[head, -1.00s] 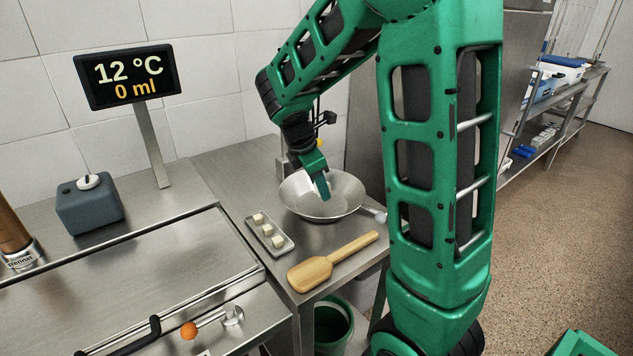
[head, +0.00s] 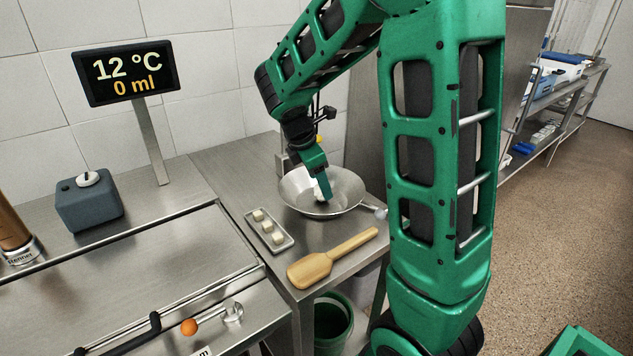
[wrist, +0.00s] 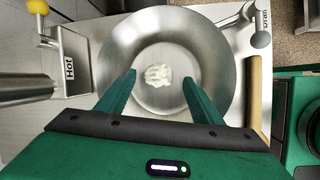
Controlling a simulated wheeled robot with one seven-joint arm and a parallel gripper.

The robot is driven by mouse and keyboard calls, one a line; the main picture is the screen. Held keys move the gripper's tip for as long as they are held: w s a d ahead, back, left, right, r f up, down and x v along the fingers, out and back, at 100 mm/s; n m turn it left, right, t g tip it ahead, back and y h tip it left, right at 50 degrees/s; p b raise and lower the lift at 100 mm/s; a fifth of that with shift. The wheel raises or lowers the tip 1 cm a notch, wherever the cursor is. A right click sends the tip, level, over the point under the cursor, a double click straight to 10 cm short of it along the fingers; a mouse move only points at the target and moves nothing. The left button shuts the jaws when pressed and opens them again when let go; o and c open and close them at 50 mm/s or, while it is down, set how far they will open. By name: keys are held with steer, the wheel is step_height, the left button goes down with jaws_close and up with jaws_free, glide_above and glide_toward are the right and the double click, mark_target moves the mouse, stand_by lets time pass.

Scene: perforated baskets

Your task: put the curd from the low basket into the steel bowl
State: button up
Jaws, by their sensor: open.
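The steel bowl (head: 350,195) stands on the steel counter, and it fills the middle of the wrist view (wrist: 112,65). A white, uneven lump of curd (wrist: 158,75) shows inside the bowl in the wrist view, beyond and between my fingertips. In the head view a bit of white curd (head: 318,192) shows beside my fingers. My gripper (head: 323,192) points down over the bowl; in the wrist view its two fingers (wrist: 158,78) are spread apart with nothing between them. I cannot make out the low basket in any view.
A small tray (head: 283,246) with three white cubes and a wooden paddle (head: 312,270) lie left and in front of the bowl. A tap post labelled Hot (wrist: 75,62) stands close to the bowl. A green bucket (head: 332,318) is below the counter.

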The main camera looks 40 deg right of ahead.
mark_target(319, 190)
step_height(319, 190, up, 7)
steer(key=shift+f, duration=0.1)
stand_by(0.3)
stand_by(0.4)
steer(key=s+f+m+y, duration=0.2)
steer(key=s+m, duration=0.9)
steer(key=s, duration=0.3)
steer(key=s+a+f+m+g+y, duration=0.1)
steer(key=s+m+y, duration=0.1)
steer(key=s+m, duration=0.9)
steer(key=s, duration=0.3)
steer(key=shift+s+a+f+y, duration=0.25)
steer(key=shift+a+f+y, duration=0.05)
steer(key=shift+f, duration=0.1)
